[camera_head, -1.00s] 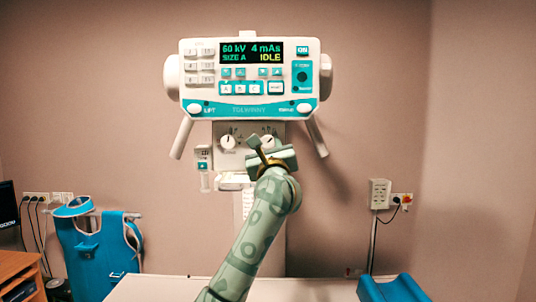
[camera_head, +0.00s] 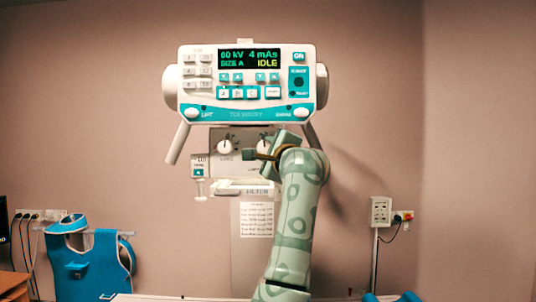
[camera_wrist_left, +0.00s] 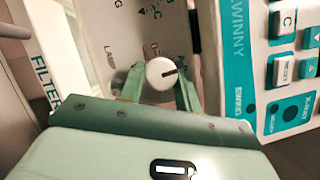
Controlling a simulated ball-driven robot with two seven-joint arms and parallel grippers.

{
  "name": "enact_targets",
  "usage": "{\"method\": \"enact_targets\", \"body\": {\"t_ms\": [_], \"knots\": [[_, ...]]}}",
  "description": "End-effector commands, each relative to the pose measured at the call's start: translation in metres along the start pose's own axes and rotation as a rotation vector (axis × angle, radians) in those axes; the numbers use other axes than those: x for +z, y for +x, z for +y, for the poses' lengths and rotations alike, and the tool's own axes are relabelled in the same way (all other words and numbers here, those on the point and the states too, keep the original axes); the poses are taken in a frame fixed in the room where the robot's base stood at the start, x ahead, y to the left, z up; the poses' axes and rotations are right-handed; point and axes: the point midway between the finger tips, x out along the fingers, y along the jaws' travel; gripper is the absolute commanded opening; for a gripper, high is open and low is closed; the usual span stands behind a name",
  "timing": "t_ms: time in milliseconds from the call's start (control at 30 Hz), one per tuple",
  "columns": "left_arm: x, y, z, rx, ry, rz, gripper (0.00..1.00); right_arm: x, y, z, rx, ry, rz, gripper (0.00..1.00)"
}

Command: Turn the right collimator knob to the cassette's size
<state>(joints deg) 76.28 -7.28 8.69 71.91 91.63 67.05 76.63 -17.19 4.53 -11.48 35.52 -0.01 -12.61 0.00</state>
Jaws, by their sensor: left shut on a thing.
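The right collimator knob (camera_wrist_left: 158,73) is a white disc with a dark pointer line; in the left wrist view the line points right. My left gripper (camera_wrist_left: 160,86) has its green fingers on either side of it and is shut on it. In the head view the right knob (camera_head: 263,145) is partly hidden by my left gripper (camera_head: 266,152). The left collimator knob (camera_head: 224,147) is white and stands free on the grey panel. The display (camera_head: 249,58) reads 60 kV, 4 mAs, SIZE A, IDLE. No cassette can be made out. My right gripper is not in view.
The control console (camera_head: 248,85) hangs just above the knobs, with handles (camera_head: 178,143) slanting down at its sides. A small switch box (camera_head: 199,172) is left of the panel. A blue apron (camera_head: 90,263) hangs lower left. A wall socket box (camera_head: 380,210) is at right.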

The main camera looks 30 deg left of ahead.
Motion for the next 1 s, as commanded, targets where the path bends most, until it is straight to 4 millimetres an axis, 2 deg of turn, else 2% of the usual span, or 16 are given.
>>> {"method": "enact_targets", "body": {"t_ms": [333, 933, 967, 1000], "knots": [[0.0003, 0.0001, -0.0012, 0.063, -0.151, 0.000, 0.10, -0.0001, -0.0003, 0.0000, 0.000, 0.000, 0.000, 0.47], [0.0004, 0.0004, -0.0010, 0.078, -0.185, 0.000, 0.10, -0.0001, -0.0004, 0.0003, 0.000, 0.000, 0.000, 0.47], [0.0004, 0.0004, -0.0010, 0.078, -0.185, 0.000, 0.39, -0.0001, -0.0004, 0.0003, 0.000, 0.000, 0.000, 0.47], [0.0004, 0.0004, -0.0010, 0.078, -0.185, 0.000, 0.50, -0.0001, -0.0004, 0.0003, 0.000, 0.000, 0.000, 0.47]]}}
